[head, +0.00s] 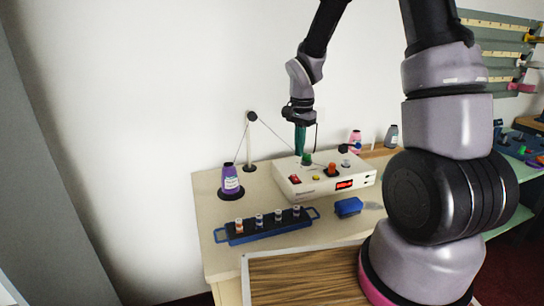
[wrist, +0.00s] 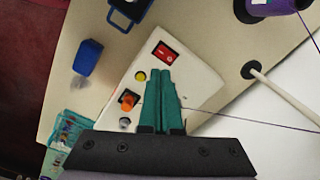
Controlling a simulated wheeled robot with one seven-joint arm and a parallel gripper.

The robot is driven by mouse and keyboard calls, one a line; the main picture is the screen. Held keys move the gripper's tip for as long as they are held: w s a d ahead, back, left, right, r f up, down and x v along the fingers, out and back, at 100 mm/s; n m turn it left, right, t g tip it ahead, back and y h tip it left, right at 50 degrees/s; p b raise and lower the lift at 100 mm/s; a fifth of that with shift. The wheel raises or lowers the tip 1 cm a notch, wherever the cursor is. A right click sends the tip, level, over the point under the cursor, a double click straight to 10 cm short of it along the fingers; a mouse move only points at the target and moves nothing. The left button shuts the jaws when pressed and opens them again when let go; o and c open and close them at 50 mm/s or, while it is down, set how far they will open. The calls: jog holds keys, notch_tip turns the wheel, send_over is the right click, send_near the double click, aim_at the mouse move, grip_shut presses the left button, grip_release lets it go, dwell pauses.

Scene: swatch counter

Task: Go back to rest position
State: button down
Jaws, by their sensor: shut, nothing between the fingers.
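My gripper (head: 300,140) hangs pointing down above the white control box (head: 290,185) on the counter. In the wrist view its teal fingers (wrist: 163,100) lie together, shut and empty, over the same box (wrist: 200,80).
A purple thread cone (head: 231,180) stands left of the box, by a dark-topped post (head: 250,140) with thread running from it. A blue-handled rack (head: 262,231) with several small spools lies in front. A blue block (head: 348,207) sits near the box. Wall space above is clear.

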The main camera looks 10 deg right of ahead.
jog(key=s+d+r+n+t, duration=0.1)
jog(key=s+d+r+t, duration=0.15)
jog(key=r, duration=0.55)
jog(key=s+d+r+n+t, duration=0.1)
jog(key=s+r, duration=0.2)
jog(key=r, duration=0.5)
jog(key=s+d+r+n+t+y, duration=0.2)
jog(key=s+r+n+t, duration=0.1)
jog(key=s+r, duration=0.8)
jog(key=s, duration=0.2)
jog(key=shift+s, duration=0.3)
